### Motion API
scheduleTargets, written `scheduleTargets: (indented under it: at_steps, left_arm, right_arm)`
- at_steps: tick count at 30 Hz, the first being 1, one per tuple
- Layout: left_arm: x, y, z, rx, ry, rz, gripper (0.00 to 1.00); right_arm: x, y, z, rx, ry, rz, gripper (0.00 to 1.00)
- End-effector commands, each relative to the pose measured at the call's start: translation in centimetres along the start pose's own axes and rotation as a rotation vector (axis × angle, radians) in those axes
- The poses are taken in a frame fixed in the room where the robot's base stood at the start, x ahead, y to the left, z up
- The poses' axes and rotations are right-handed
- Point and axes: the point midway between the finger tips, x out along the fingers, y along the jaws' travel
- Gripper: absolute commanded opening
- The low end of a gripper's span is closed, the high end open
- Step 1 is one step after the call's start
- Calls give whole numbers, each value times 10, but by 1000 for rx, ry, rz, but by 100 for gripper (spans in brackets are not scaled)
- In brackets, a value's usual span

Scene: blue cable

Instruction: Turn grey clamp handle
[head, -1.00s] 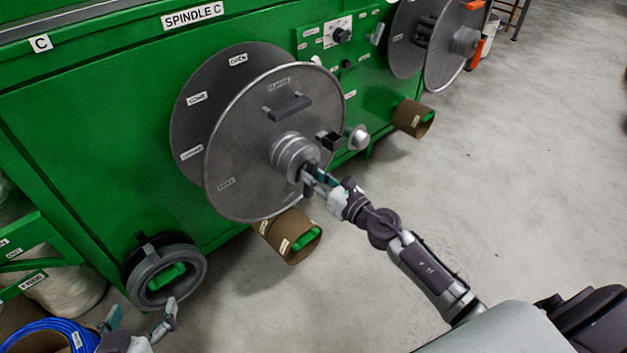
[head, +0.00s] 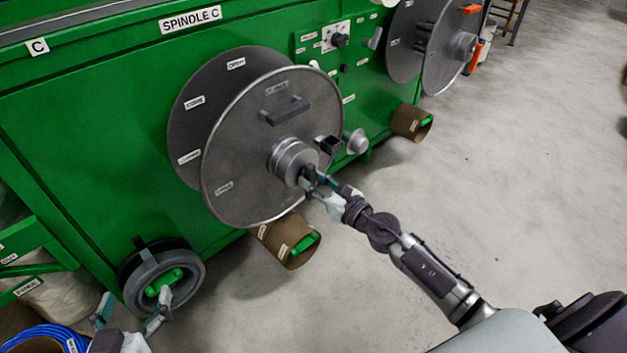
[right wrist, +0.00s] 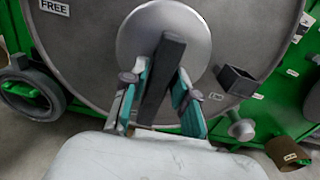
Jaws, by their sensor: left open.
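The grey clamp handle (right wrist: 163,75) is a dark grey bar across the round metal hub (head: 288,160) at the middle of the large grey reel disc (head: 240,180). The bar also shows small and partly hidden in the head view. My right gripper (right wrist: 160,85) is at the hub, with one teal fingertip on each side of the bar; both tips appear to touch it. The same gripper shows in the head view (head: 310,180). My left gripper (head: 133,306) is open and empty at the lower left, in front of a dark grey ring (head: 195,287) with a green core.
The green machine (head: 90,120) stands behind the reel. Cardboard tubes (head: 290,238) stick out below. A blue cable coil (head: 40,335) lies at the lower left. The floor (head: 520,180) at right is clear.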

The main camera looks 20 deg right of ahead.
Motion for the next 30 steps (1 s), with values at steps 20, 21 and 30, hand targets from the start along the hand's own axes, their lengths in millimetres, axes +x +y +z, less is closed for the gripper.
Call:
scheduleTargets:
  at_steps: [20,21,30]
  left_arm:
    - [0,0,1,0,-3,1,85]
    - [0,0,1,0,-3,1,85]
    - [0,0,0,0,-2,1,85]
  right_arm:
    - [-41,0,-2,11,2,-2,48]
    - [-50,0,-2,9,3,-2,48]
    - [-106,0,-1,8,1,-2,48]
